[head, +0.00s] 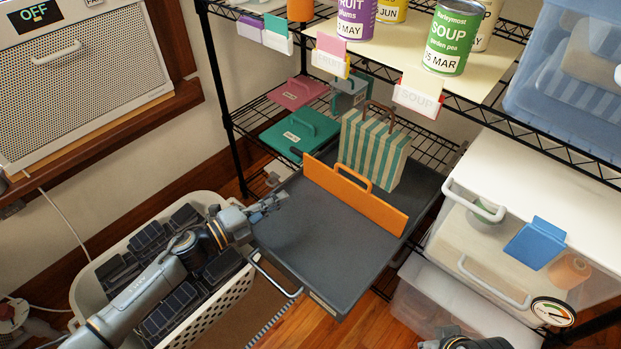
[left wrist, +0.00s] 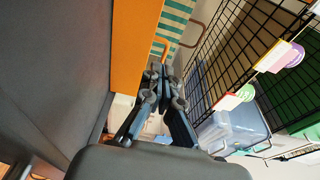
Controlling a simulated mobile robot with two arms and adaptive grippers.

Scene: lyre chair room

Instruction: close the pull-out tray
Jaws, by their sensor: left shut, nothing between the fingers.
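The grey pull-out tray (head: 318,248) sticks out of the wire rack toward the front left. Its bar handle (head: 274,277) runs along the front edge. An orange divider (head: 352,196) with a loop handle stands across the tray, with a green-and-white striped bag (head: 376,150) behind it. My left gripper (head: 280,199) is shut and empty at the tray's left edge; I cannot tell if it touches. In the left wrist view its closed fingers (left wrist: 164,88) show near the orange divider (left wrist: 134,48). My right gripper (head: 468,341) shows only partly at the bottom edge.
A white basket (head: 228,298) of dark items stands left of the tray, under my left arm. Right of the tray are clear bins (head: 462,245) and a dial (head: 553,311). A green folder (head: 299,134) lies on the rack behind. Cans stand on the shelf above.

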